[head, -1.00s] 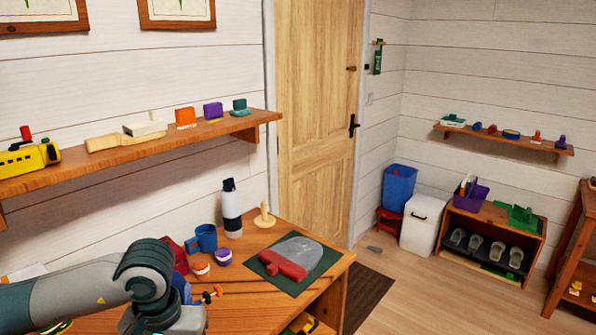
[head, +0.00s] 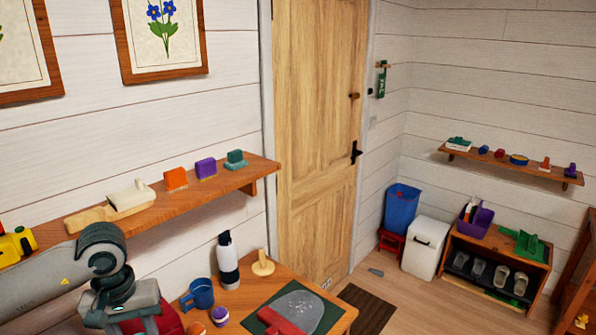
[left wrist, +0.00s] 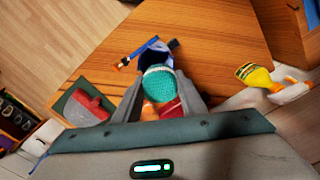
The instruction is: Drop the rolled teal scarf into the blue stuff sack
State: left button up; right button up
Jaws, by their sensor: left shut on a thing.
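The rolled teal scarf (left wrist: 158,86), with a pale end, is between the fingers of my left gripper (left wrist: 157,100) in the left wrist view. The gripper is shut on it, above the wooden table. Just beyond the scarf lies a blue thing with a dark inside, which looks like the blue stuff sack (left wrist: 150,50); the scarf and fingers hide part of it. I cannot tell how high the scarf is above it. In the head view my left arm comes in at lower left; its fingertips, the scarf and the sack are not visible there. My right gripper is not in view.
A blue mug (head: 198,294), a flask (head: 227,262), a wooden peg stand (head: 263,264) and a purple-topped pot (head: 219,316) stand on the table. A red-handled grey tool (head: 292,310) lies on a dark green mat. A wall shelf (head: 180,204) with several toys is above.

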pick_arm(q)
jog(key=shift+s, duration=0.15)
notch_tip(320, 180, down, 6)
jog(key=shift+b, duration=0.4)
dwell(0.5)
jog(key=o, duration=1.1)
jog(key=shift+o, duration=0.2)
jog(key=shift+r, duration=0.1)
